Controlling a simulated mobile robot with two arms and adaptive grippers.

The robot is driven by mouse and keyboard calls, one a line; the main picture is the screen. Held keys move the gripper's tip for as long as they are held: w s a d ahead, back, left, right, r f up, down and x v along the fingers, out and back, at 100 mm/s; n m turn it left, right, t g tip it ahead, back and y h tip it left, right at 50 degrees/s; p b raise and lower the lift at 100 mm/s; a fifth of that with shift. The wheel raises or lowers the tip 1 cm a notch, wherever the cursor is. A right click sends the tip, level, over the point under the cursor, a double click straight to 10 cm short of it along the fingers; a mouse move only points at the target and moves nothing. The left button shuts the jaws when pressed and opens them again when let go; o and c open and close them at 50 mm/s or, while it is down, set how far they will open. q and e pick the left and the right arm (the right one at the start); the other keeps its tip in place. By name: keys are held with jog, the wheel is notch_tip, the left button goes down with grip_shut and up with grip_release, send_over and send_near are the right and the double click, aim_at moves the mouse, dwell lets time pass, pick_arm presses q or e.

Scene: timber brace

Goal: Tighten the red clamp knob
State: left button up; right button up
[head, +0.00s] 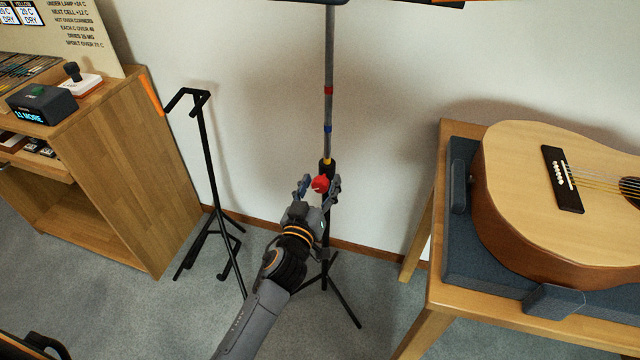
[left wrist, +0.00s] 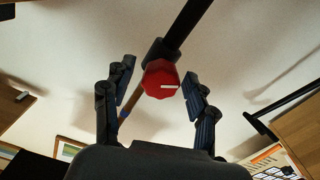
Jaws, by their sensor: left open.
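The red clamp knob (head: 320,184) sits on the black clamp collar of a thin upright stand pole (head: 329,60) in the middle of the head view. In the left wrist view the knob (left wrist: 161,79) is a faceted red disc with a white mark. My left gripper (head: 319,186) is at the knob with its fingers spread. In the left wrist view its two fingers (left wrist: 161,88) stand on either side of the knob, with gaps between. The gripper is open and holds nothing. My right gripper is not in view.
A guitar (head: 520,180) lies in a dark cradle on a wooden table (head: 432,290) at right. A black empty stand (head: 206,150) stands left of the pole. A wooden cabinet (head: 135,180) is at far left. The wall is close behind the pole.

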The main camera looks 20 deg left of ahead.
pick_arm(q)
jog(key=shift+w, duration=0.15)
jog(key=shift+c, duration=0.4)
jog(key=c, duration=1.1)
